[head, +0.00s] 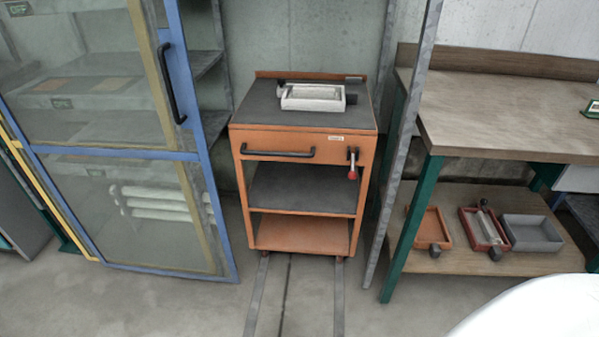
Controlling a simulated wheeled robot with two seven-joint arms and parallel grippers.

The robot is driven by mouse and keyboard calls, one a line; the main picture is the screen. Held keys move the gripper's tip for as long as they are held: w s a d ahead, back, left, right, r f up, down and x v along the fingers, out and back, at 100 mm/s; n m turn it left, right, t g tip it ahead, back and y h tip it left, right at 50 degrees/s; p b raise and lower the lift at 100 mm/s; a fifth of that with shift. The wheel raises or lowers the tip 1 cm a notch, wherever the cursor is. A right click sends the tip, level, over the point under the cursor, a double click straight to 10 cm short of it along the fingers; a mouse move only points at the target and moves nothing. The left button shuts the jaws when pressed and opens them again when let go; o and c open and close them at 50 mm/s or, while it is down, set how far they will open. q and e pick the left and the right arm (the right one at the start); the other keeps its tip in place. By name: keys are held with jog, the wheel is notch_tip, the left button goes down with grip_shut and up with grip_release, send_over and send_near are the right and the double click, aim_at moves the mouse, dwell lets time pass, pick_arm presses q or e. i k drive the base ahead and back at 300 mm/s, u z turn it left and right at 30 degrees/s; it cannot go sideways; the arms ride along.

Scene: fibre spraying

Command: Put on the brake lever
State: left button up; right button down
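A small brake lever (352,163) is on the right front of the orange cart (307,142), beside the drawer. It has a dark upper part and a red and pale knob at its lower end, and it hangs pointing down. The cart stands in the middle of the head view, on the floor at the end of two dark floor strips. Neither of my grippers shows in this view.
A white tray (312,97) lies on the cart's dark top. A glass-doored cabinet (190,140) stands left. A grey post (403,140) stands right of the cart, before a wooden workbench (500,115) with trays on its lower shelf (460,262). The floor (295,300) in front is clear.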

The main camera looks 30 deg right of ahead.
aim_at(352, 175)
jog(key=z, duration=0.25)
jog(key=i, duration=1.05)
jog(key=z, duration=0.65)
